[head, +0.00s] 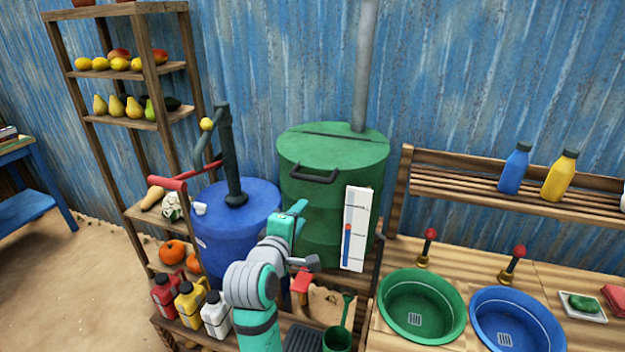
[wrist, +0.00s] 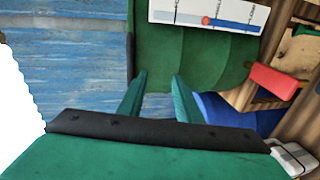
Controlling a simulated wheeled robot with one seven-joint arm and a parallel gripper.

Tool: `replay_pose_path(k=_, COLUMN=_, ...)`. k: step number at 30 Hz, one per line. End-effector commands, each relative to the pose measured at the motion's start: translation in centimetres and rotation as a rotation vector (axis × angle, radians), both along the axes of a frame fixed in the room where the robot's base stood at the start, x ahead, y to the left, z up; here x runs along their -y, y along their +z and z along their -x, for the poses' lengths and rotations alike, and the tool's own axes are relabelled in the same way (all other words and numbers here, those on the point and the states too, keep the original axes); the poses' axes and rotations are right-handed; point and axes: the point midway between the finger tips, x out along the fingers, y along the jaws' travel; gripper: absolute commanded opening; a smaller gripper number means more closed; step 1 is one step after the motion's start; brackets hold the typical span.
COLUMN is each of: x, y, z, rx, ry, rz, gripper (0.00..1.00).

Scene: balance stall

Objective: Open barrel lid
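The green barrel (head: 312,218) stands against the wall, its round lid (head: 345,157) lying shut on top. A black handle (head: 314,177) sits at the lid's front left. My gripper (head: 299,210) is in front of the barrel, below the handle in the picture. In the wrist view its two teal fingers (wrist: 159,76) are apart with nothing seen between them, facing the green barrel wall (wrist: 190,55). The handle cannot be made out in the wrist view.
A white gauge (head: 355,228) is on the barrel's front. A blue drum (head: 228,262) with a pump stands at left. A wooden counter holds a green basin (head: 385,307) and a blue basin (head: 480,327) at right. Several bottles stand on the low shelf.

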Motion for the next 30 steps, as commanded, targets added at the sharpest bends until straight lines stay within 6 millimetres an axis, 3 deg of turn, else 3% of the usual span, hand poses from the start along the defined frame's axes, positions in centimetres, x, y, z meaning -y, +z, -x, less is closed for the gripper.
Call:
replay_pose_path(k=1, x=-0.2, y=1.9, z=-0.3, rx=0.001, ry=-0.004, rz=0.013, gripper=0.32)
replay_pose_path(k=3, x=-0.3, y=3.6, z=-0.6, rx=-0.007, ry=-0.012, rz=0.031, gripper=0.32)
replay_pose_path(k=9, x=-0.3, y=6.2, z=-0.8, rx=-0.023, ry=-0.023, rz=0.060, gripper=0.32)
replay_pose_path(k=16, x=0.1, y=6.0, z=-2.5, rx=-0.029, ry=-0.023, rz=0.063, gripper=0.32)
replay_pose_path(k=30, x=2.9, y=4.4, z=-9.6, rx=-0.028, ry=-0.029, rz=0.062, gripper=0.32)
